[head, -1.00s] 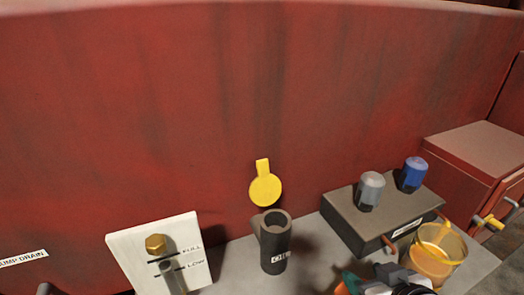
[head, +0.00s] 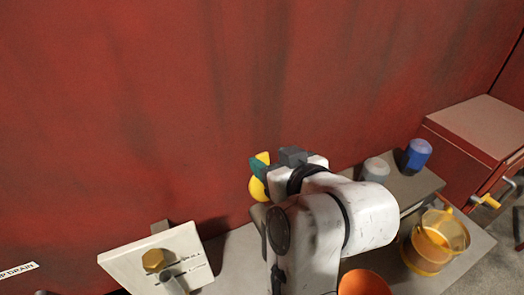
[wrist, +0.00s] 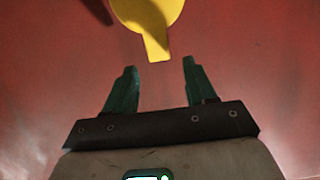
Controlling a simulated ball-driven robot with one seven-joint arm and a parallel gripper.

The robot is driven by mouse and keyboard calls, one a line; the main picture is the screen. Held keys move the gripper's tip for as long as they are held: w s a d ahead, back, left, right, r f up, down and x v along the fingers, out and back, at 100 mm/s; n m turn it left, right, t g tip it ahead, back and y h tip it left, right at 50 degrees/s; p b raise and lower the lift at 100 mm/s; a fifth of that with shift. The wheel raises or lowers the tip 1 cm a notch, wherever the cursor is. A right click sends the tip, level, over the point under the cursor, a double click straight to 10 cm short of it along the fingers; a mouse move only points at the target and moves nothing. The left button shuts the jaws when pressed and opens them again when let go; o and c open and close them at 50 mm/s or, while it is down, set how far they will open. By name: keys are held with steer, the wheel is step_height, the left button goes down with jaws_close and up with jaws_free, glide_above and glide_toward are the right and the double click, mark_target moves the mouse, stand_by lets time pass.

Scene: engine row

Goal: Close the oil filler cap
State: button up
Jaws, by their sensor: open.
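The yellow oil filler cap (head: 257,187) stands open against the red wall in the head view, partly covered by my gripper. In the wrist view the cap's round disc (wrist: 148,12) is at the top, cut by the frame edge. Its narrow tab (wrist: 158,47) points down toward my gripper (wrist: 160,66). The two teal fingers are apart with nothing between them; the tab's end lies just beyond their tips, roughly centred. In the head view my gripper (head: 260,168) is right at the cap. My arm hides most or all of the dark filler neck.
A white dipstick plate (head: 125,268) with a brass knob (head: 153,260) stands at lower left. To the right are a box with a grey cap (head: 376,169) and a blue cap (head: 417,155), and an amber cup (head: 436,243). The red wall (head: 130,110) rises close behind.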

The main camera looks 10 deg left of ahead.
mark_target(263, 155)
steer(key=shift+x, duration=2.45)
steer(key=shift+c, duration=0.4)
jaws_close()
